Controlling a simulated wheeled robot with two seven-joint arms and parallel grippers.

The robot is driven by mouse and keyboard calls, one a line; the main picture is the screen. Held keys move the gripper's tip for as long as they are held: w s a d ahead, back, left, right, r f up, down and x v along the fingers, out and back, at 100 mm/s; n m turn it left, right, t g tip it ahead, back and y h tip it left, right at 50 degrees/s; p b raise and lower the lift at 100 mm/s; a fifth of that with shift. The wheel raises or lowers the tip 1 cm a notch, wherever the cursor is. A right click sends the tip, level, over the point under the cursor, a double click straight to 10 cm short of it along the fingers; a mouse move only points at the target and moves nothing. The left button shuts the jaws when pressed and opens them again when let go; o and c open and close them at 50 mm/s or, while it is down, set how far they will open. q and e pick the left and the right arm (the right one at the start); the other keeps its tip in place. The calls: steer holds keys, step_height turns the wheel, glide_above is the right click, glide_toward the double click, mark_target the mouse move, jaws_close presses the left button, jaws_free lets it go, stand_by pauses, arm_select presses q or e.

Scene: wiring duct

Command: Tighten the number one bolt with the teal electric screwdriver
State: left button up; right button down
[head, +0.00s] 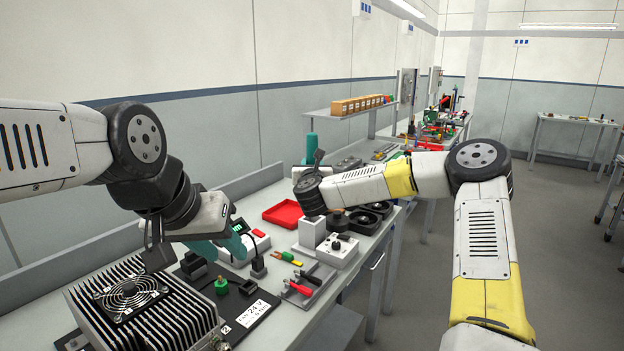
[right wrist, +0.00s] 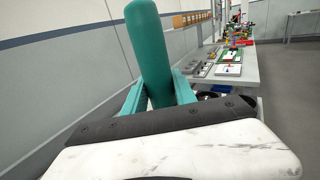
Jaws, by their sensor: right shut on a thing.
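The teal electric screwdriver (head: 311,147) stands upright in my right gripper (head: 312,163), above the back of the bench. In the right wrist view, the teal fingers of the right gripper (right wrist: 160,95) close on both sides of its teal body (right wrist: 148,45); its tip is hidden. My left gripper (head: 219,249) hangs over the front of the bench, its two teal fingers apart and nothing visible between them. A black panel (head: 262,301) marked 24 V lies below it, with a number 2 mark. I cannot make out the number one bolt.
A finned box with a fan (head: 130,292) fills the front left of the bench. A red tray (head: 283,214), a white box with a black knob (head: 338,245) and a grey holder with red parts (head: 306,287) crowd the middle. A shelf (head: 350,110) carries several brown boxes.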

mark_target(312, 134)
steer(key=shift+r, duration=0.55)
steer(key=shift+r, duration=5.8)
steer(key=shift+f, duration=0.1)
